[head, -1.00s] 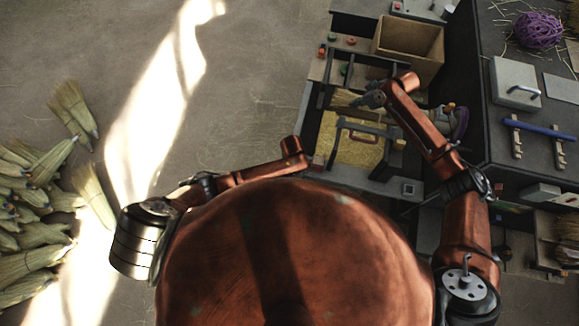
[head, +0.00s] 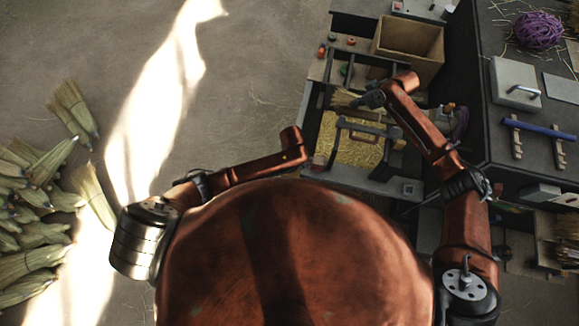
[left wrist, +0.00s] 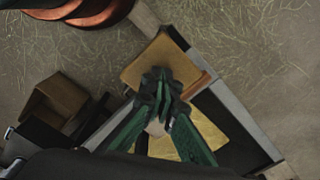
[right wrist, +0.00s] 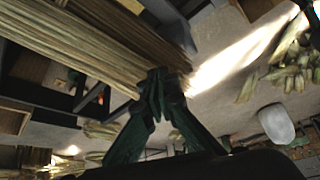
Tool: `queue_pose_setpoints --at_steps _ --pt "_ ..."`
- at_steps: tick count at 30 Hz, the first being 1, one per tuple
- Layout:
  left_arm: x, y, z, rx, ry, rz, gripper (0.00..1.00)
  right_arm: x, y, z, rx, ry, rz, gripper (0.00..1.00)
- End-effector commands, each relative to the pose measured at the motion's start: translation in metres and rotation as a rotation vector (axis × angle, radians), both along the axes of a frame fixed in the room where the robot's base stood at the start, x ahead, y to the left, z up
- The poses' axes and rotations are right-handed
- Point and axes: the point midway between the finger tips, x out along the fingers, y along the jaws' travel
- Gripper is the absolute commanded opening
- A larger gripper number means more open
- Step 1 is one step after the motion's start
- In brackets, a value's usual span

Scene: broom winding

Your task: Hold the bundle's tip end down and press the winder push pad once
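The straw bundle (head: 343,98) lies across the winder's frame in the head view. It fills the upper left of the right wrist view (right wrist: 75,45). My right gripper (head: 368,100) is at the bundle; in the right wrist view its closed fingertips (right wrist: 163,82) are against the bundle's lower edge, and the straw does not clearly pass between them. My left gripper (left wrist: 160,80) is shut and empty, with its tips over a tan square pad (left wrist: 153,58), apparently the push pad. I cannot tell whether they touch. My arm hides the left gripper in the head view.
A cardboard box (head: 410,45) stands behind the winder. A dark bench at right holds purple twine (head: 538,30) and a blue-handled tool (head: 540,127). Several straw bundles (head: 30,215) lie on the floor at far left.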

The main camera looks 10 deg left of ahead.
Motion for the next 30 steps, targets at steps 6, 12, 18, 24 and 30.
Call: queue_pose_setpoints --at_steps 6,12,18,24,30 --pt "-0.001 0.0 0.014 -0.001 0.001 -0.001 0.0 -0.001 -0.001 -0.002 -0.002 0.003 0.0 0.0" --pt "0.0 0.0 0.028 -0.001 -0.001 -0.001 0.0 -0.001 -0.001 -0.002 -0.002 0.003 0.0 0.0" --pt "0.001 0.0 0.041 0.0 -0.001 -0.001 0.0 -0.001 -0.001 -0.002 -0.002 0.003 0.0 0.0" --pt "0.0 0.0 0.05 0.0 -0.001 -0.001 0.0 -0.001 -0.001 -0.002 -0.002 0.003 0.0 0.0" --pt "0.0 0.0 0.051 0.001 -0.001 0.0 0.0 -0.001 -0.001 -0.002 -0.002 0.003 0.0 0.0"
